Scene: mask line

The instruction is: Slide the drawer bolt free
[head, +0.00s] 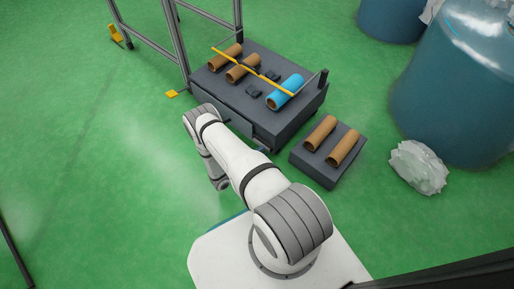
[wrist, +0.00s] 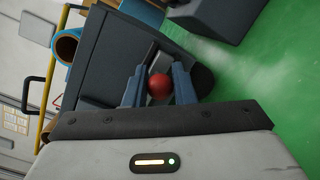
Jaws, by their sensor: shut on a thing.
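In the wrist view a round red knob (wrist: 159,87), which looks like the end of the drawer bolt, sits between the two blue-grey fingers of my gripper (wrist: 159,70). The fingers are shut on it from both sides. A narrow dark strip runs from the knob along the dark grey face of the drawer unit (wrist: 108,62); I cannot tell how far the bolt extends. In the head view the drawer unit (head: 237,108) stands beyond my arm. The knob and my fingertips are hidden there behind my arm.
Brown rolls (head: 226,57) and a blue roll (head: 285,92) lie on the unit, under a yellow bar (head: 250,70). A low block (head: 316,172) with two brown rolls stands to its right. A crumpled clear bag (head: 418,167) and blue drums are farther right. Green floor is free at left.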

